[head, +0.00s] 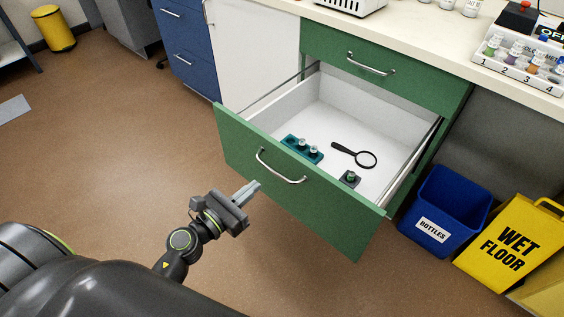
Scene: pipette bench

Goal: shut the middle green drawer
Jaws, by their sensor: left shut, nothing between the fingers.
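The middle green drawer (318,217) stands pulled well out of the cabinet, its white inside showing. Its front carries a curved metal handle (281,179). My left gripper (247,190) is shut and empty, in front of the drawer front and to the left of the handle in the picture. I cannot tell whether its fingertips touch the front. Inside the drawer lie a black magnifying glass (364,159), a teal rack with small vials (298,151) and a small dark block (350,180). My right gripper does not show.
A closed green drawer (420,84) sits above, under the pale worktop (461,70). A blue bottles bin (447,205) and a yellow wet floor sign (513,245) stand right of the open drawer.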

